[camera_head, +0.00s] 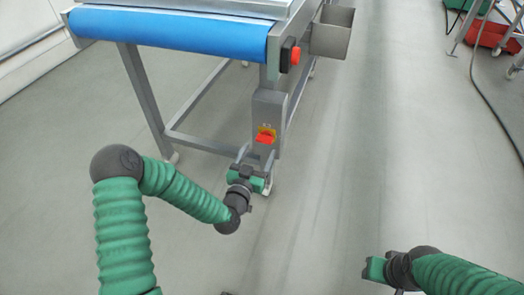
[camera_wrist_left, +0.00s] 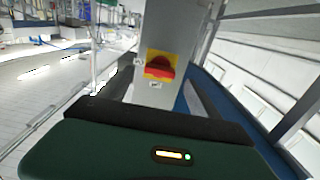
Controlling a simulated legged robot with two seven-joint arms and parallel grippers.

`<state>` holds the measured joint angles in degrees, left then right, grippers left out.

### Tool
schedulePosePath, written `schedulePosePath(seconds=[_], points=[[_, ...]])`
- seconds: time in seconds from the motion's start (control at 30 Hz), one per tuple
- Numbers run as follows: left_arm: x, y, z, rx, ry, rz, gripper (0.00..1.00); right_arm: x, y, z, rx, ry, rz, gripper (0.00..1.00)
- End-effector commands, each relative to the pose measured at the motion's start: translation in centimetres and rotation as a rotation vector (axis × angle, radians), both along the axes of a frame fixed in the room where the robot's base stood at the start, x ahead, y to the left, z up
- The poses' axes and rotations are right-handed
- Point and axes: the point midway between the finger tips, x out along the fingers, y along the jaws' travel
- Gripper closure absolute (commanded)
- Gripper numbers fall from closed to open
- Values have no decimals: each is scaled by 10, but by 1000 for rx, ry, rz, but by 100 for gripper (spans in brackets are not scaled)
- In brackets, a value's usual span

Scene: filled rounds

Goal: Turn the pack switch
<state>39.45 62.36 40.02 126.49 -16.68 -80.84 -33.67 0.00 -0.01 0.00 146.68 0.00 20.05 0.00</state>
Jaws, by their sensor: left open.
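The pack switch (camera_head: 265,137) is a red rotary handle on a yellow plate, fixed to a grey box on the leg of the conveyor frame. It also shows in the left wrist view (camera_wrist_left: 160,66), upper middle, with its red handle lying roughly level and small labels beside and below it. My left gripper (camera_head: 247,172) is open, just below and a little to the left of the switch in the head view, apart from it as far as I can tell. Its fingertips are hard to make out. My right gripper (camera_head: 374,270) is at the lower right, far from the switch; its jaws are unclear.
The conveyor with a blue belt (camera_head: 180,28) stands at the upper left. A red push button (camera_head: 295,56) and a metal bin (camera_head: 332,32) are above the switch. A red crate (camera_head: 494,34) and a cable lie at the upper right. The floor (camera_head: 390,150) between is clear.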

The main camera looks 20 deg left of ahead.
Motion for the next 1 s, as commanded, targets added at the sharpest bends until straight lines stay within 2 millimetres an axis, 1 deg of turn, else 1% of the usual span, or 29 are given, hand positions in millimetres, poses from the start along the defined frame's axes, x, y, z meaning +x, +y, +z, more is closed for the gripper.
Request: schedulePosePath(seconds=[0.03,0.1,0.2,0.3,0.5,0.53,1.0], points=[[11,0,-4,0,-4,1,27,0,0,-10,0,0,0,64],[23,0,-4,1,-2,1,27,0,0,-14,0,0,0,64],[35,-1,-2,1,-1,0,27,0,0,-17,0,0,0,64],[40,-1,-1,0,0,0,27,0,0,-18,0,0,0,64],[40,-1,0,0,1,-1,27,0,0,-17,0,0,0,64],[40,-1,0,0,1,-1,29,0,0,-17,0,0,0,64],[40,-1,0,0,1,0,90,0,0,-17,0,0,0,64]])
